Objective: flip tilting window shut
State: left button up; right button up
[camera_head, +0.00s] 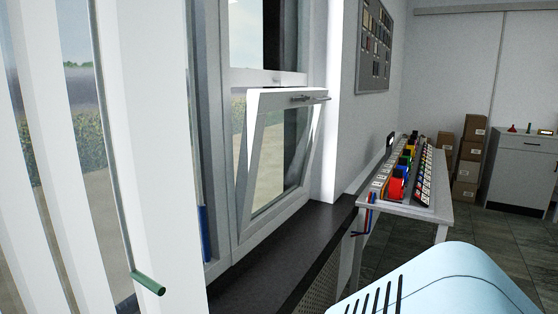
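The tilting window (269,171) is in the middle left of the head view, set in a white frame below a fixed upper pane (247,35). Its sash leans into the room at the top and meets the frame at the bottom, so it stands tilted open. A metal handle (310,98) sticks out from the sash's top rail. Neither of my grippers is in view.
A dark sill (285,250) runs below the window. A table (440,210) with rows of coloured parts stands to its right. Stacked boxes (470,150) and a white cabinet (522,170) are behind. A green rod (148,284) juts out at the lower left.

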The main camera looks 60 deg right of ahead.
aim_at(259, 102)
jog(key=z, duration=2.15)
jog(key=i+l, duration=0.3)
jog(key=i+l+u, duration=0.1)
jog(key=i+l, duration=0.15)
jog(key=l, duration=0.2)
jog(key=i+l, duration=0.3)
jog(key=i+l+u, duration=0.1)
jog(key=i+l, duration=0.15)
jog(key=l, duration=0.2)
jog(key=i+l, duration=0.25)
jog(key=l, duration=0.2)
jog(key=i+l, duration=0.25)
jog(key=l, duration=0.15)
jog(key=i+l+u, duration=0.1)
jog(key=i+l, duration=0.4)
jog(key=l, duration=0.35)
jog(key=i+j+u, duration=0.05)
